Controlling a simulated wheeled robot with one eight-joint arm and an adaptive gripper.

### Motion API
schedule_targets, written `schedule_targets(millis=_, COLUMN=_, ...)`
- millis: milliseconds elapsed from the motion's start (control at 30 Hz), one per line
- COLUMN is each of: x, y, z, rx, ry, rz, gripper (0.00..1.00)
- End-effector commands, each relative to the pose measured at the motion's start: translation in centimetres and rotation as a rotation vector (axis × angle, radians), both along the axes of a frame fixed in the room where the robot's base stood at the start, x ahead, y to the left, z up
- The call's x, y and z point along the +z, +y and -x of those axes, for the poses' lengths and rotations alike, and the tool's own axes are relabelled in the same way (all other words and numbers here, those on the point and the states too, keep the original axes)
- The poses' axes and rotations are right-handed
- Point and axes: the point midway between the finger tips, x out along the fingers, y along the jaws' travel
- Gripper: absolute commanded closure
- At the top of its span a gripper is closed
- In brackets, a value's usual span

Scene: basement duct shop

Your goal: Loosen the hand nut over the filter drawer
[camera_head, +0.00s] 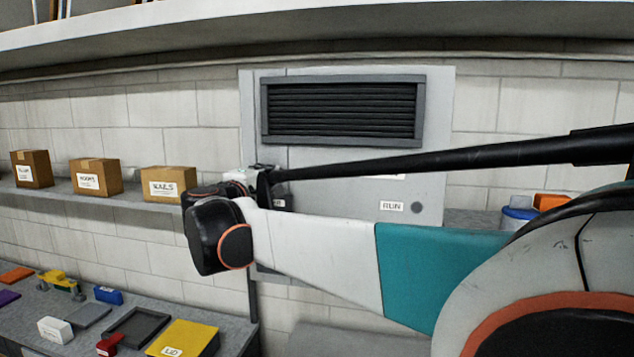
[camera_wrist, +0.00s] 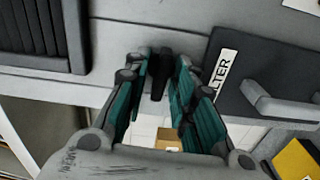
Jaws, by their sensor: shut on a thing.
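The black hand nut (camera_wrist: 159,80) shows in the wrist view as a dark, elongated grip on the grey cabinet face. My gripper (camera_wrist: 160,62) is shut on it, with one teal-and-grey finger on either side. The filter drawer (camera_wrist: 262,75) is a dark panel beside the nut, at the right of the wrist view. It has a grey bar handle (camera_wrist: 280,105) and a white label (camera_wrist: 222,75) whose visible letters read "LTER". In the head view my arm hides the nut and nearly all of the drawer.
The grey cabinet (camera_head: 435,130) carries a black louvre grille (camera_head: 343,110) and a RUN label (camera_head: 391,206) beside a dark round button (camera_head: 417,207). Cardboard boxes, including a NAILS box (camera_head: 168,184), stand on the left shelf. Several items crowd the bench (camera_head: 235,325) at lower left.

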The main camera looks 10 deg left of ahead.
Motion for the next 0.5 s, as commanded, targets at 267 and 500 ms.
schedule_targets(millis=267, x=-0.10, y=-0.02, z=-0.01, rx=-0.001, ry=0.007, rz=0.076, gripper=1.00)
schedule_targets(millis=500, x=-0.08, y=-0.01, z=-0.01, rx=0.000, ry=0.008, rz=0.089, gripper=1.00)
